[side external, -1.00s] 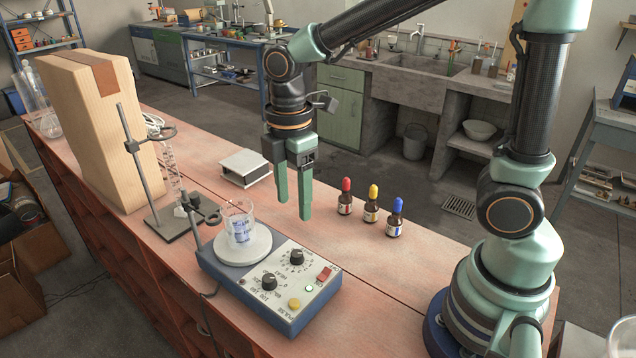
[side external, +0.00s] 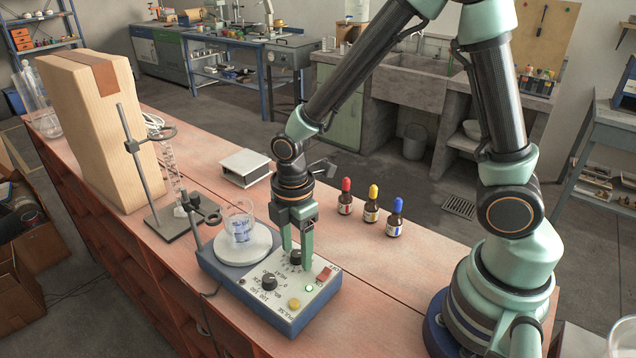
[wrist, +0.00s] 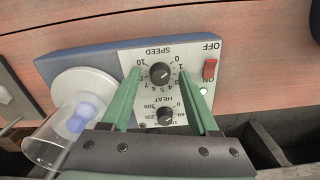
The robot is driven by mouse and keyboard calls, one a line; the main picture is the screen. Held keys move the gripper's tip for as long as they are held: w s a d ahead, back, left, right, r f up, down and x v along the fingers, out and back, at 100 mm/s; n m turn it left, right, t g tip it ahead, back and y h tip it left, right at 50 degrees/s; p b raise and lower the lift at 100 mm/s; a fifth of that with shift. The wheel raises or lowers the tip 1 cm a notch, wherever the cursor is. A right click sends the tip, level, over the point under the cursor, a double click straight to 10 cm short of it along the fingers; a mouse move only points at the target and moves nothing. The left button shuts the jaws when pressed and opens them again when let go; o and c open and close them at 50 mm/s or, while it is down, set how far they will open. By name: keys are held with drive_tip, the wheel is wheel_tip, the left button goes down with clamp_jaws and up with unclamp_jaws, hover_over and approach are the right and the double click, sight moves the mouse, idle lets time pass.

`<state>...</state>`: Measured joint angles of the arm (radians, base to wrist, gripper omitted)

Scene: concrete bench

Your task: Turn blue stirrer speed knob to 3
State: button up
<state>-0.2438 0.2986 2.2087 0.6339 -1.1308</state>
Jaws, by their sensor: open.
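The blue stirrer (side external: 222,272) lies on the bench, its panel also in the wrist view (wrist: 85,62). Its black speed knob (wrist: 160,73) sits under the SPEED label, on a dial from 0 to 10 that reads upside down in the wrist view. The knob's exact setting is too small to read. My gripper (side external: 298,258) is open and lowered over the panel. In the wrist view its green fingers (wrist: 159,75) stand on either side of the speed knob, with gaps showing. In the side view the fingers partly hide this knob (side external: 294,259).
The heat knob (side external: 269,282) is close beside the speed knob. A red switch (side external: 324,274) and yellow button (side external: 294,304) are also on the panel. A glass beaker (side external: 240,222) stands on the stirrer's round plate. Several dropper bottles (side external: 371,208) stand behind to the right.

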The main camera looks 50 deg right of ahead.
drive_tip(key=shift+c, duration=0.3)
clamp_jaws()
drive_tip(key=shift+m, duration=0.4)
drive_tip(key=m, duration=1)
drive_tip(key=shift+m, duration=1.9)
